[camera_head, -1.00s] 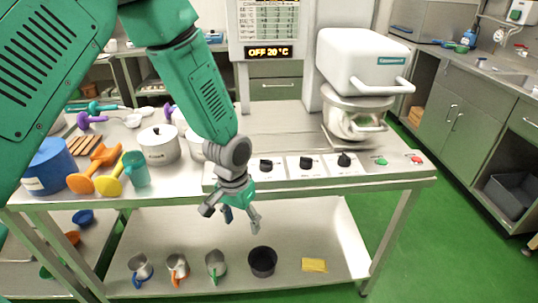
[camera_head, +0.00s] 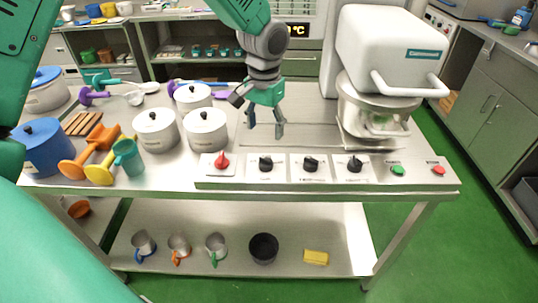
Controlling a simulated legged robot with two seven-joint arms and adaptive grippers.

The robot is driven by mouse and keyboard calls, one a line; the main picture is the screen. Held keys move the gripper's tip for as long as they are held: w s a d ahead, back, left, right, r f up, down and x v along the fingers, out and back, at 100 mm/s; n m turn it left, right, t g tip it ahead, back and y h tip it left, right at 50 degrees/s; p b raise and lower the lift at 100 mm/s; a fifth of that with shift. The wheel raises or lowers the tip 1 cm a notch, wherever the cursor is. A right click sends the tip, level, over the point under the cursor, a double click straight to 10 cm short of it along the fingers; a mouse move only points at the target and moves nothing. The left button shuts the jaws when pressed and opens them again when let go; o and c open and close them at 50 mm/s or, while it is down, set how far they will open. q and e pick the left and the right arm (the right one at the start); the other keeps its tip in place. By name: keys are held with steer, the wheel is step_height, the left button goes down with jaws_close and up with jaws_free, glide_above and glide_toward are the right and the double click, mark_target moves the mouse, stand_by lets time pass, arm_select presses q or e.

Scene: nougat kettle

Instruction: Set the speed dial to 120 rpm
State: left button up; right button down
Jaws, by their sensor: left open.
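A control panel (camera_head: 288,174) runs along the table's front edge. It carries a red knob (camera_head: 221,160) at the left and three black dials: a left one (camera_head: 265,163), a middle one (camera_head: 310,164) and a right one (camera_head: 354,164). Their labels are too small to read, so I cannot tell which is the speed dial. My left gripper (camera_head: 265,129) is open and empty, fingers pointing down, above the table behind the panel's left part. It touches no dial. My right gripper does not show.
A green button (camera_head: 398,170) and a red button (camera_head: 438,170) sit at the panel's right end. The white mixer (camera_head: 390,50) stands behind. White lidded pots (camera_head: 206,130), a blue pot (camera_head: 46,147) and orange and yellow scoops crowd the left. The tabletop behind the dials is mostly clear.

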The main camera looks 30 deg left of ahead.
mark_target(266, 158)
arm_select(q)
steer(key=f, duration=1.1)
steer(key=shift+w+f, duration=0.2)
steer(key=shift+w, duration=0.1)
steer(key=c, duration=1.2)
